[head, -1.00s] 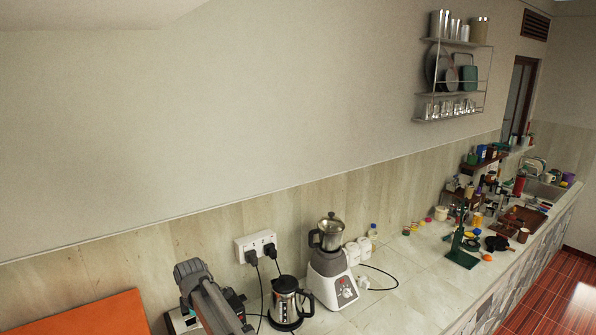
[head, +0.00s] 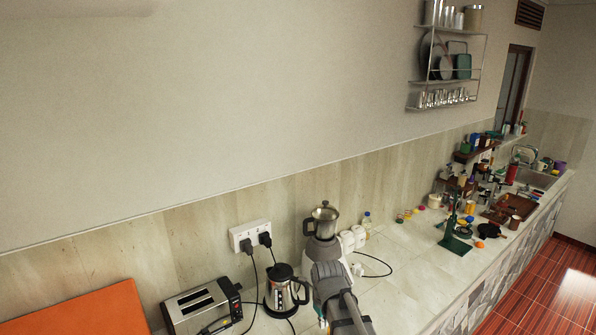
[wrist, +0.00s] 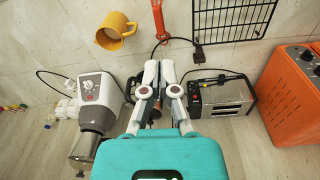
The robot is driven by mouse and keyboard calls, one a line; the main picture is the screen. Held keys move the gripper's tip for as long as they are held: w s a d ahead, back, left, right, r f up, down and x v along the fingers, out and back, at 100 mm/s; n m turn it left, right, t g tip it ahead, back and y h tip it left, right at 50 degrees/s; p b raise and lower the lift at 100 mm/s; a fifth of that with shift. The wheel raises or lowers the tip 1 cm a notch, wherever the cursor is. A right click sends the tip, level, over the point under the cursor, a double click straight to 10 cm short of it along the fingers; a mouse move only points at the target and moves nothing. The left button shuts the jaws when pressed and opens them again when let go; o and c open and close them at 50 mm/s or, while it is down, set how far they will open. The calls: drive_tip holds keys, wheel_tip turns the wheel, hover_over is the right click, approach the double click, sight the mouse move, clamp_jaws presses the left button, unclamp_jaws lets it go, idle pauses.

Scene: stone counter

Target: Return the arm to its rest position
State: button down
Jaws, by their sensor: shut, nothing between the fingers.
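My gripper (wrist: 160,70) shows in the wrist view, its two pale fingers close together with nothing held. They point over the counter, between the grey-and-white mixer (wrist: 95,95) and the toaster (wrist: 220,103). The kettle is mostly hidden behind the fingers there. In the head view my grey arm (head: 335,290) rises from the bottom edge and covers part of the mixer's base; the fingers cannot be made out there.
The toaster (head: 203,306) and steel kettle (head: 284,292) stand left of my arm. An orange appliance (head: 88,312) is at far left. The wrist view shows a yellow mug (wrist: 116,32) and black rack (wrist: 235,18). Counter right of the mixer (head: 405,265) is fairly clear.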

drive_tip(key=s+d+m, duration=0.6)
drive_tip(key=d, duration=0.4)
wheel_tip(320, 180, down, 24)
drive_tip(key=s+b, duration=0.2)
drive_tip(key=b, duration=2.2)
drive_tip(key=shift+s+f+g, duration=0.15)
drive_tip(key=shift+s+g, duration=0.2)
drive_tip(key=shift+g, duration=0.05)
drive_tip(key=shift+a, duration=0.15)
